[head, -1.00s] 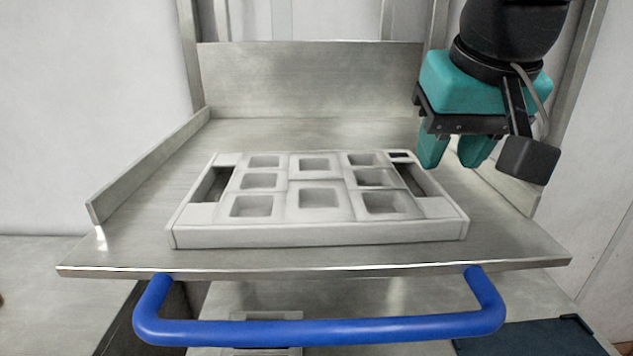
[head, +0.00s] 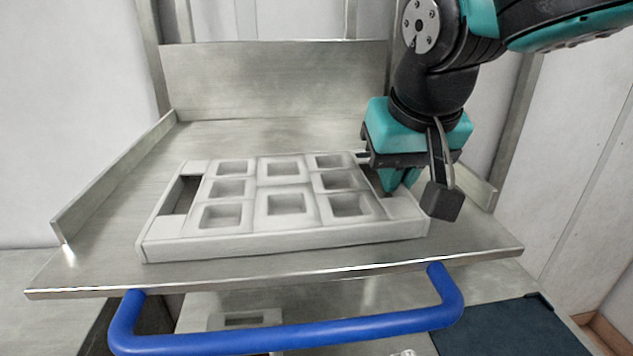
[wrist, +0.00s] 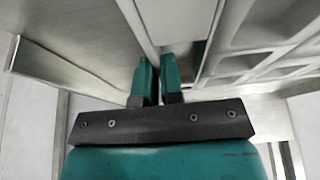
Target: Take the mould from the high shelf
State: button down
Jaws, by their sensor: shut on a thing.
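The mould (head: 285,240) is a light grey block with several square cavities and a slot at each end. It lies flat on the metal high shelf (head: 120,215) in the head view. My gripper (head: 398,180) is at the mould's right end, with its teal fingers reaching down at the right slot. In the wrist view the two fingers (wrist: 158,85) are close together, and the mould (wrist: 235,35) extends to the right. The gripper is shut on the mould's end bar. The fingertips are partly hidden in the head view.
A blue handle bar (head: 290,338) runs along the shelf's front edge. Low metal side walls and a back plate (head: 275,80) border the shelf. A lower surface with another grey piece (head: 240,320) and a dark mat (head: 500,328) lie below.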

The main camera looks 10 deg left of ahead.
notch_tip(320, 180, up, 24)
jog(key=p, duration=0.8)
